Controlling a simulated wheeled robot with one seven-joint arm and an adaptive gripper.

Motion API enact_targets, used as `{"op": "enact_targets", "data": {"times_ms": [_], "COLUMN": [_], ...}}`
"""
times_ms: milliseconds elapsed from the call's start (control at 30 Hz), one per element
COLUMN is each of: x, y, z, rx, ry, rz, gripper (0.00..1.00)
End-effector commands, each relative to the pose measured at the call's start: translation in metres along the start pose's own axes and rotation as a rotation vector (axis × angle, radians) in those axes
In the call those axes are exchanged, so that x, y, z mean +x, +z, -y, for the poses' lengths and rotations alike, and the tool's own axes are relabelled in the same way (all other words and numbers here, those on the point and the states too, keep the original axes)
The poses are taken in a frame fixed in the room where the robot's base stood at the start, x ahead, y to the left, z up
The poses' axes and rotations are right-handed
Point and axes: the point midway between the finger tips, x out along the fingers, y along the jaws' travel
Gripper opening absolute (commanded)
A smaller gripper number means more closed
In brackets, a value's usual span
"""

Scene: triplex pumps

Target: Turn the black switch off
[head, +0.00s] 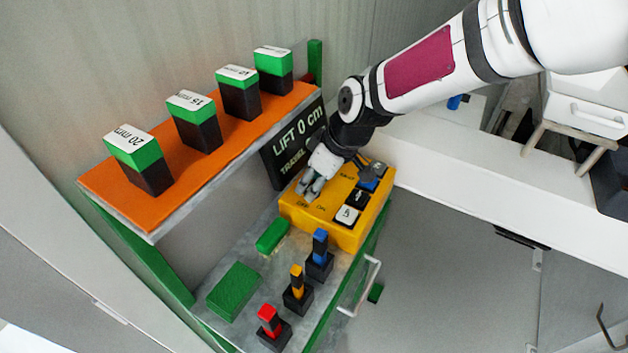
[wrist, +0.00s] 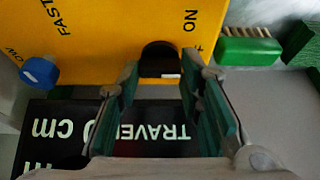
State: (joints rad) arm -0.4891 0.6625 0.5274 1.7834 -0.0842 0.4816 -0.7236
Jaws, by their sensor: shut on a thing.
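The yellow control box (head: 330,218) stands on the metal bench, and its face fills the top of the wrist view (wrist: 110,50). The black switch (wrist: 160,58) sits on this face beside the ON label, with a small white mark at its lower edge. My gripper (wrist: 158,75) has its two fingers on either side of the switch and is shut on it. In the head view my gripper (head: 310,188) reaches down onto the box near the OFF and ON labels and hides the switch. The switch's exact angle is hard to tell.
A blue knob (wrist: 40,71) sits by the FAST label. A black LIFT 0 cm sign (head: 295,140) stands behind the box. Several green-and-black blocks stand on the orange shelf (head: 215,128). A green brush (wrist: 248,47) and red (head: 268,318), yellow (head: 297,283) and blue (head: 320,245) posts are nearby.

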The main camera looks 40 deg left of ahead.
Motion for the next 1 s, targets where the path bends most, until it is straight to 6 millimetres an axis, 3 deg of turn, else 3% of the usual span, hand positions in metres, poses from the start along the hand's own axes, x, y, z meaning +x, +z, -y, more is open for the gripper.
{"op": "enact_targets", "data": {"times_ms": [267,300,333,733,1000], "x": [0.000,0.000,0.000,-0.007,-0.056], "y": [0.000,0.000,0.000,0.000,0.000], "z": [0.000,0.000,0.000,-0.001,-0.002], "rx": [0.002,0.002,0.002,0.001,0.003], "ry": [0.000,0.000,0.000,0.002,0.005], "rz": [0.000,0.000,0.000,-0.001,-0.003], "gripper": [0.05,0.40,0.42,0.42,0.42]}}
